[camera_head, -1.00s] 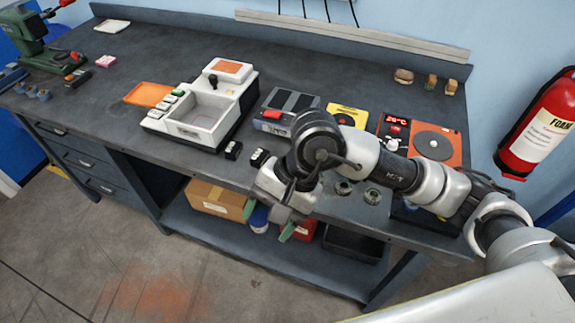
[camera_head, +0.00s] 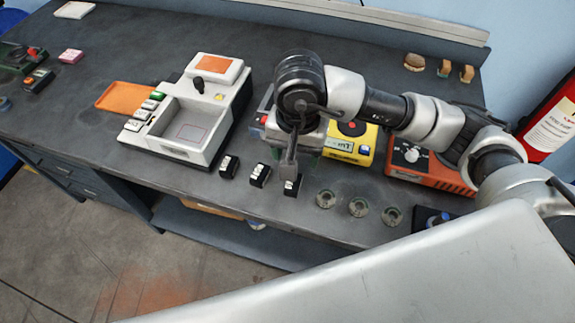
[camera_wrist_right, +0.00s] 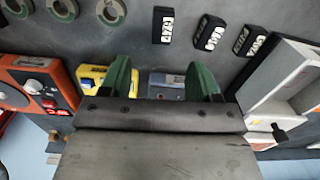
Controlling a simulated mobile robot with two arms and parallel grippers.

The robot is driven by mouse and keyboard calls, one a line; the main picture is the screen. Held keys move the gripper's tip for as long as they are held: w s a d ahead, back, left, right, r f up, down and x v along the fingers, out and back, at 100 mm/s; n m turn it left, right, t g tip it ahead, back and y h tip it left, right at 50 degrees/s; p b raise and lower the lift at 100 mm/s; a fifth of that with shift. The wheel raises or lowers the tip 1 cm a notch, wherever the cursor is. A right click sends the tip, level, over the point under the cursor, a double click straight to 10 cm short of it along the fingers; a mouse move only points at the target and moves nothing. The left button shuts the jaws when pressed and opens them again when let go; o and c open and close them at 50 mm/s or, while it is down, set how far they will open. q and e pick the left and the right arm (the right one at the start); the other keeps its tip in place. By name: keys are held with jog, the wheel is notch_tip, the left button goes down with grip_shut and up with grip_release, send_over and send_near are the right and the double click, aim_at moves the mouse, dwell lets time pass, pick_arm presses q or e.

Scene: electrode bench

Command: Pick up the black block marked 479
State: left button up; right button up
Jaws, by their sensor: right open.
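Three black blocks with white markings stand in a row near the bench's front edge. The one nearest my right gripper (camera_head: 297,160) is the right-hand block (camera_head: 291,186); it also shows in the right wrist view (camera_wrist_right: 163,25), and its marking seems to read 479, though the print is small. The middle block (camera_head: 260,175) and the left block (camera_head: 229,167) show too. In the right wrist view my right gripper (camera_wrist_right: 160,78) is open, its green fingers apart with nothing held between them. The right-hand block lies beyond the fingertips. My left gripper is out of view.
A white tray device (camera_head: 185,140) stands left of the blocks. A yellow device (camera_head: 352,145) and an orange device (camera_head: 430,172) stand right and behind. Several ring-like parts (camera_head: 358,207) lie to the right, near the front edge.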

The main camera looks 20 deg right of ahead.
send_over(296, 184)
notch_tip(296, 184, down, 4)
jog(key=shift+s+f+p, duration=0.15)
jog(key=shift+f+p, duration=0.05)
jog(key=shift+p, duration=0.1)
jog(key=shift+f, duration=0.25)
jog(key=f, duration=0.1)
jog(key=f+p, duration=0.1)
jog(key=f, duration=0.1)
jog(key=f+p, duration=0.1)
jog(key=shift+w+a+f, duration=0.2)
jog(key=shift+w, duration=0.2)
jog(key=shift+f, duration=0.35)
jog(key=shift+c, duration=0.4)
jog(key=c, duration=0.9)
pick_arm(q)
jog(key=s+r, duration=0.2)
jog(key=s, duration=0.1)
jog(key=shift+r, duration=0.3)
pick_arm(e)
grip_shut()
jog(key=shift+w, duration=0.1)
